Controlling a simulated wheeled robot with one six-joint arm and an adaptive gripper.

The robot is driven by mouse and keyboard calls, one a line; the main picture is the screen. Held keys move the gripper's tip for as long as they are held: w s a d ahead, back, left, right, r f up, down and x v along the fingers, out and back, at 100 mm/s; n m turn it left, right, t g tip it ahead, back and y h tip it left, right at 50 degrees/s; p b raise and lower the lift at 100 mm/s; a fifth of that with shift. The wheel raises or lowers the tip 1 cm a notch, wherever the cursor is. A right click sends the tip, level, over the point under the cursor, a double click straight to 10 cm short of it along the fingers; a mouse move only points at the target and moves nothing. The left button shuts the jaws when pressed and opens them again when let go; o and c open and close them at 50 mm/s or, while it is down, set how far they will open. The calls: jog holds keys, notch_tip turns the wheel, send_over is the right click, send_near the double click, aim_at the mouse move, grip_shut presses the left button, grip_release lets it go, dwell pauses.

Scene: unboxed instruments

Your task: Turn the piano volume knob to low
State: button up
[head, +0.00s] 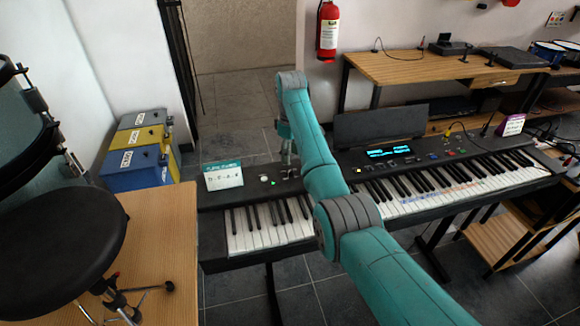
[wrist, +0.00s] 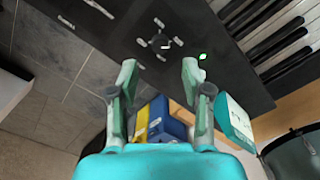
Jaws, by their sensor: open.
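The black piano (head: 214,198) stretches across the head view, with its control panel along the back edge. In the wrist view, a dark round knob (wrist: 159,42) with a light pointer line sits on the panel, ringed by several small white labels. My gripper (wrist: 157,72) is open and empty. Its two fingertips are apart on either side of the knob's line, a little short of it in the picture, with no visible contact. In the head view my gripper (head: 288,157) hangs over the left part of the panel, and the knob is not clear there.
A green light (wrist: 202,56) glows beside my right fingertip. A small teal-and-white card (head: 223,176) stands on the panel's left end. A wooden desk (head: 420,68) stands behind.

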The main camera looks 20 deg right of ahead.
aim_at(290, 170)
jog(key=shift+f, duration=3.15)
grip_shut()
